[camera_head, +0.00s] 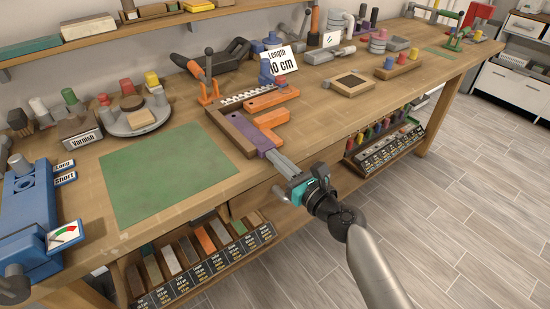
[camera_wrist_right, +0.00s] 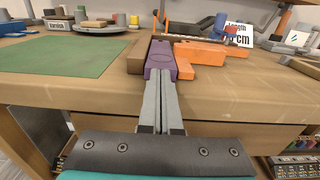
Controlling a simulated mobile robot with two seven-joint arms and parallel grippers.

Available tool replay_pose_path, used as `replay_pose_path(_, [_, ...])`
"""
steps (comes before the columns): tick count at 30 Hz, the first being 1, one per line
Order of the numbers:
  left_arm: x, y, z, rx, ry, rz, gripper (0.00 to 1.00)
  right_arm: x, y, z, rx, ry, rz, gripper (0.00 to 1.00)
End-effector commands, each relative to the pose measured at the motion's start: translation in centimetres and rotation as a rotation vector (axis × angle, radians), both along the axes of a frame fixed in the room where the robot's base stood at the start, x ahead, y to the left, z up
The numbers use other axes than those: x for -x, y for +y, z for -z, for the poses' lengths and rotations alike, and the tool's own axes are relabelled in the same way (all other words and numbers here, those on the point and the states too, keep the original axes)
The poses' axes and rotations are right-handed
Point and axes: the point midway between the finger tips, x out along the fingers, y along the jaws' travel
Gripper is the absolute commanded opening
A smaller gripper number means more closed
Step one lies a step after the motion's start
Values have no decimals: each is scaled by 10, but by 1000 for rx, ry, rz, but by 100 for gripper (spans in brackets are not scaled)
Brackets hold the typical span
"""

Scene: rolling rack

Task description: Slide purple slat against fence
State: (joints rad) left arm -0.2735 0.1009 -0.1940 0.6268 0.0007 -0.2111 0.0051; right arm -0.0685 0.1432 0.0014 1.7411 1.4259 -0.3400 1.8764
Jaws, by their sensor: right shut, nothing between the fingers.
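The purple slat (camera_head: 252,135) lies on the workbench, its near end by the front edge. In the right wrist view the purple slat (camera_wrist_right: 160,62) runs away from me, close along a brown wooden strip (camera_wrist_right: 137,62), which looks like the fence. The strip (camera_head: 228,131) also shows in the head view. My right gripper (camera_head: 277,158) is shut and empty, its fingertips at the slat's near end and apparently touching it. In the wrist view the fingertips (camera_wrist_right: 157,84) cover part of that end. My left gripper is not in view.
Orange slats (camera_head: 271,99) lie to the right of the purple slat. A green mat (camera_head: 165,172) lies to the left, bare. A sign reading "Length 10 cm" (camera_head: 281,63) stands behind. A labelled bin of slats (camera_head: 195,262) sits below the bench edge.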

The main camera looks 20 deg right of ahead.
Motion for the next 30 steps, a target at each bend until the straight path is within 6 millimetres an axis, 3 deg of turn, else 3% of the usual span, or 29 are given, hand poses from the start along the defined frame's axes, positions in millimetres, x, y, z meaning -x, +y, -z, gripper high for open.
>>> replay_pose_path(5, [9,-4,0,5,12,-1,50,-3,1,0,0,-1,0,0])
replay_pose_path(15, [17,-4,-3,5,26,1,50,-37,14,0,0,0,0,0])
replay_pose_path(30, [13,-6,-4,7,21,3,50,-40,17,-2,-1,-4,-2,0])
